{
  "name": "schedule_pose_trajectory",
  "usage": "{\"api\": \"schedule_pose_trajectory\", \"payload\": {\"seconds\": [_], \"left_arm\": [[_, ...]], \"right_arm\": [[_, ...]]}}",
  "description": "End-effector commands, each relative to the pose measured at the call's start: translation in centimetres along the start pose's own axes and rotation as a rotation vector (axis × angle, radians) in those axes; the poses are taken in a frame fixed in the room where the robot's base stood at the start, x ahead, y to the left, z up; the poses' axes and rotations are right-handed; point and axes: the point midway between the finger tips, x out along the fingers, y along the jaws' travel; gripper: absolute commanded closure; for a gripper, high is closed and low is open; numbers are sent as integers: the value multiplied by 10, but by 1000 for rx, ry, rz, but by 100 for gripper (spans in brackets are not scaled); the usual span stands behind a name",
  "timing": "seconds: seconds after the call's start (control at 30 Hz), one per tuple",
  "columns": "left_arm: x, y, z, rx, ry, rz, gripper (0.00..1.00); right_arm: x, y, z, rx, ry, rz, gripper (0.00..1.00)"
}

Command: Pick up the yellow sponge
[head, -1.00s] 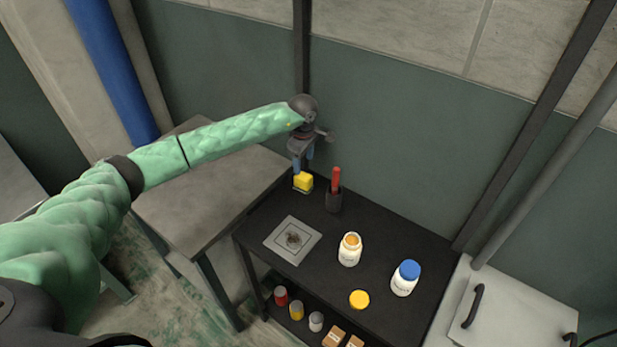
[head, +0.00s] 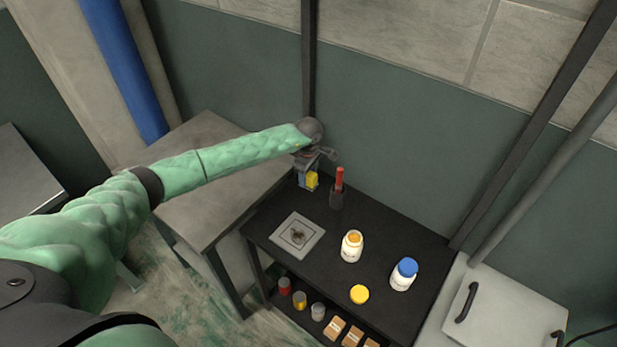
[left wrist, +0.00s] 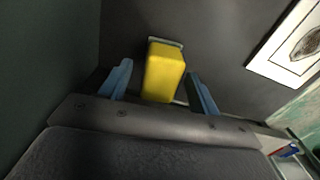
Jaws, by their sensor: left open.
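In the left wrist view the sponge (left wrist: 163,72) lies between the two blue fingers of my open left gripper (left wrist: 160,88), with a gap showing on each side. The right gripper is not in view.
A square plate (head: 284,241) with a dark smudge, an open white jar (head: 352,247), a yellow lid (head: 359,294) and a blue-capped bottle (head: 403,275) are on the table.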

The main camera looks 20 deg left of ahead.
Motion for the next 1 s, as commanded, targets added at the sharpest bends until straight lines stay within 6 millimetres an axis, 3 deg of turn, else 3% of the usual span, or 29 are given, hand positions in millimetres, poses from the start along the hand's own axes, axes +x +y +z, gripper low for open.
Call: {"api": "schedule_pose_trajectory", "payload": {"seconds": [0.27,0.5,0.53,0.9,1.0], "left_arm": [[2,0,0,0,0,0,38],[2,0,0,0,0,0,85],[2,0,0,0,0,1,87],[-1,2,-4,-3,1,2,87],[-10,4,-10,-9,1,3,87]], "right_arm": [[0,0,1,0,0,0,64],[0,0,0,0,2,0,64],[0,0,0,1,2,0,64],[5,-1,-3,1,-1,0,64],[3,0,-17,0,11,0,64]]}}
